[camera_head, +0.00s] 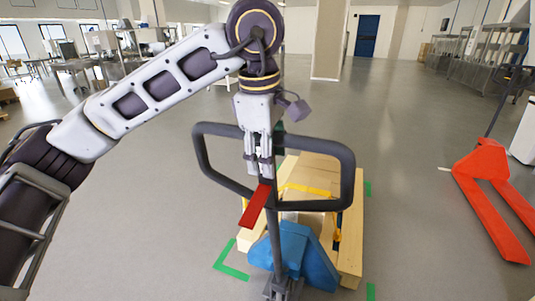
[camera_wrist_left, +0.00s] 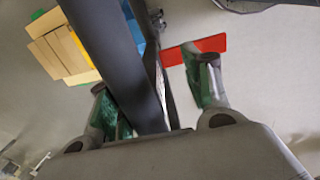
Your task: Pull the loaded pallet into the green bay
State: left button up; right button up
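A pallet jack with a blue body (camera_head: 290,255) and a dark loop handle (camera_head: 345,165) stands in front of me. A pale wooden pallet (camera_head: 350,245) with a load of boxes (camera_head: 318,170) is behind its body. Green floor marks (camera_head: 228,268) show on both sides of the pallet, which appears between them; its exact fit is unclear. My left gripper (camera_head: 259,170) points down at the handle. In the left wrist view, its green-padded fingers (camera_wrist_left: 158,100) are spread on either side of a dark handle bar (camera_wrist_left: 115,50), with a gap on the right. My right gripper is not in view.
A red bar (camera_head: 255,205) crosses near the handle shaft. A red pallet jack (camera_head: 490,190) stands at the right. Metal racks (camera_head: 480,50) are at the back right, and a pillar (camera_head: 330,40) at the back. The grey floor on the left is clear.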

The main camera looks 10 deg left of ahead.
pick_arm(q)
jog(key=v, duration=1.1)
jog(key=shift+r, duration=0.45)
dwell(0.4)
